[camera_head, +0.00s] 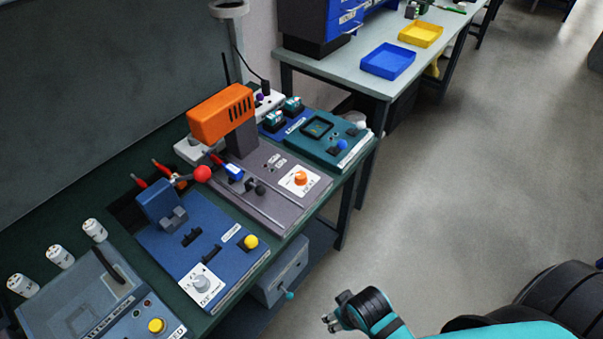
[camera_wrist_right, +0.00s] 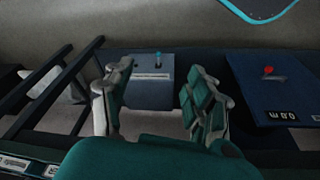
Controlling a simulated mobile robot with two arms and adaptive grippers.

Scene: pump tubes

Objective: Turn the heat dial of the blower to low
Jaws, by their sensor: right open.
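The blower (camera_head: 221,114) is an orange housing on a grey post, standing on a grey base plate on the bench. Its heat dial appears to be the orange knob (camera_head: 301,178) on a white label at the front right of that plate. The dial's setting is too small to read. My right gripper (camera_head: 334,312) is low at the bottom of the head view, beyond the bench's front edge and well apart from the dial. In the right wrist view (camera_wrist_right: 160,95) its two fingers are spread, with nothing between them. My left gripper is not in view.
A blue station (camera_head: 205,240) with a white dial and yellow button is nearer than the blower; a teal station (camera_head: 322,145) is beyond it. A grey box (camera_head: 283,271) with a teal lever is below the bench edge. Open floor (camera_head: 440,190) lies to the right.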

